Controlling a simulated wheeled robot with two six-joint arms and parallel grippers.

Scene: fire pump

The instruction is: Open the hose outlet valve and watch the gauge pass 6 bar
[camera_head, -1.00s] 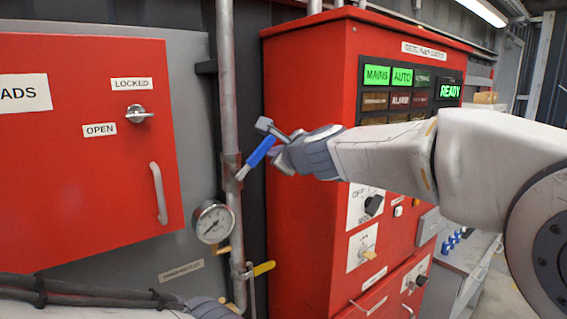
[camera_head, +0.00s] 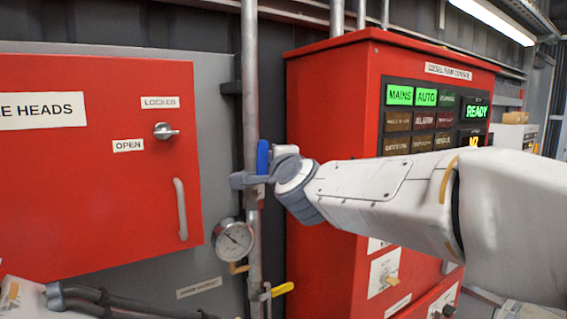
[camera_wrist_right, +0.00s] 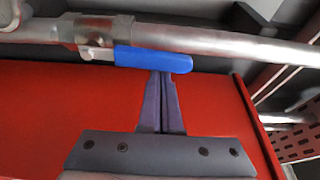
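The blue valve lever (camera_head: 263,157) stands upright, in line with the grey vertical pipe (camera_head: 250,100). In the right wrist view the lever (camera_wrist_right: 150,60) lies along the pipe (camera_wrist_right: 230,43). My right gripper (camera_head: 243,181) is at the lever. Its fingers (camera_wrist_right: 163,80) are together, and their tips meet the lever's edge in the wrist view; I see no grip around it. The round white-faced gauge (camera_head: 232,240) is on the pipe below; its needle is too small to read.
A red cabinet door (camera_head: 90,200) is on the left with a handle (camera_head: 180,208). The red pump control cabinet (camera_head: 330,110) stands behind my right arm, with MAINS, AUTO and READY lit green. A yellow lever (camera_head: 281,290) is low on the pipe.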

